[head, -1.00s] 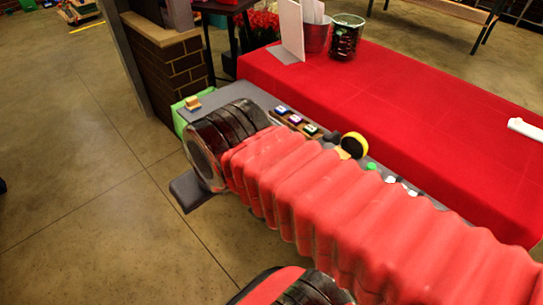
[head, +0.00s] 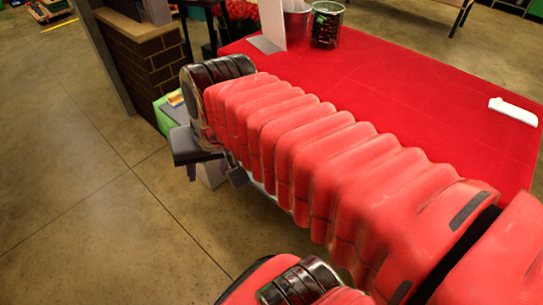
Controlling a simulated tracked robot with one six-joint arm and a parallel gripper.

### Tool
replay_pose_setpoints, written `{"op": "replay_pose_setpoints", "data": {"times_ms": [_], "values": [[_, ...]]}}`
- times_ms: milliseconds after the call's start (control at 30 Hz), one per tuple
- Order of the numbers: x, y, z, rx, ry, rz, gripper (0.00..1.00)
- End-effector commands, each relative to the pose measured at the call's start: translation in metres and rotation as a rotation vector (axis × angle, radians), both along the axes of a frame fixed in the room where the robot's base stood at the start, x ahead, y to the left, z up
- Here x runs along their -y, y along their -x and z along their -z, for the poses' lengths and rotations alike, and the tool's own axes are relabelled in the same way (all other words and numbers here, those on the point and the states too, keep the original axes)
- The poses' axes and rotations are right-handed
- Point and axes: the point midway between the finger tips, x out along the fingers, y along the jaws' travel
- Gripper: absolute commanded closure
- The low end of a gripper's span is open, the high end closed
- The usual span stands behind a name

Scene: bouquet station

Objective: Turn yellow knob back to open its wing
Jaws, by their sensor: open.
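The yellow knob and its wing do not show now; my red ribbed arm covers most of the grey panel (head: 172,113). Only the panel's far left end shows, with a small yellow-orange block (head: 175,99) on it. My gripper (head: 223,181) is partly visible below the arm's far end, left of the red table. Its grey parts hang over the floor side, apart from the yellow-orange block. The gripper is open, and I see nothing held in it. Much of it is hidden behind the arm.
A red-covered table (head: 410,95) spreads behind the arm. A white object (head: 513,110) lies at its right. A red bucket (head: 297,24), a dark pot (head: 326,27) and a white card (head: 271,22) stand at the back. A brick pillar (head: 142,62) stands left. The left floor is clear.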

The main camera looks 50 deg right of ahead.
Motion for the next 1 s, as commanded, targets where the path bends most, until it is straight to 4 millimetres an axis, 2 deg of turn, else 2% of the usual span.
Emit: {"op": "replay_pose_setpoints", "data": {"times_ms": [33,500,767,1000], "values": [[0.011,-0.002,0.001,-0.023,-0.033,0.083,0.57],[0.104,-0.010,0.004,-0.171,-0.368,0.859,0.57],[0.163,-0.002,0.008,-0.239,-0.565,1.284,0.57],[0.215,0.013,0.013,-0.295,-0.741,1.635,0.57]]}}
